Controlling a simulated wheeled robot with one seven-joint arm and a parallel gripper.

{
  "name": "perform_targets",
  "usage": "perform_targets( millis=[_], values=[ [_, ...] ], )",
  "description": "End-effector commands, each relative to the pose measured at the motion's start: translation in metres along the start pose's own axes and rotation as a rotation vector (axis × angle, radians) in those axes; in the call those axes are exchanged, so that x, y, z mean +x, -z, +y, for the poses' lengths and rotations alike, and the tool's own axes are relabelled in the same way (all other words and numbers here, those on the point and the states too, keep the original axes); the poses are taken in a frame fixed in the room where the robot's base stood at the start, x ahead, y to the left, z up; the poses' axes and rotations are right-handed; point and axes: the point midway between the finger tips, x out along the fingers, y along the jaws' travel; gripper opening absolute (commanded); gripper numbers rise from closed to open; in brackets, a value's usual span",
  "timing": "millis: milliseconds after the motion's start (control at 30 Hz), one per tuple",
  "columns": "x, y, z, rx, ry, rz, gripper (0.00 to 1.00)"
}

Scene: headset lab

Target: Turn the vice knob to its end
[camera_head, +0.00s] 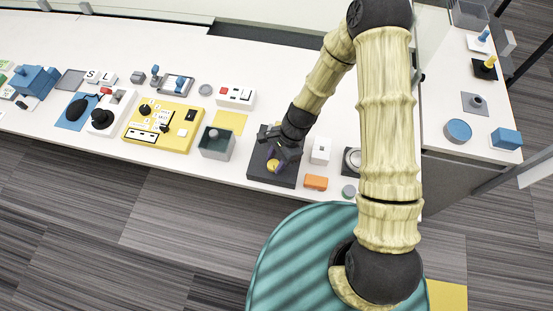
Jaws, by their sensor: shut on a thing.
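A dark square base plate (257,172) lies near the front edge of the white table. A small yellow round knob (272,165) shows on it, partly hidden by my gripper; I take this to be the vice knob. My gripper (275,161) reaches down over the plate and is shut on the knob. The fingers are small and dark here, so the exact contact and the knob's turn angle cannot be made out.
A grey open box (217,143) stands left of the plate. A white block (320,150) and an orange block (316,182) are close on the right. A yellow panel (165,127) and a blue device (36,80) stand farther left. My arm hides part of the table.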

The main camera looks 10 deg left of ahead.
Motion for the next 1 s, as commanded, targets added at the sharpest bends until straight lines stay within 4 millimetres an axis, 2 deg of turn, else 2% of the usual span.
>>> perform_targets(
  millis=[1000],
  values=[
    [-0.0002,-0.0008,-0.0005,-0.079,-0.034,0.000,0.14]
  ],
)
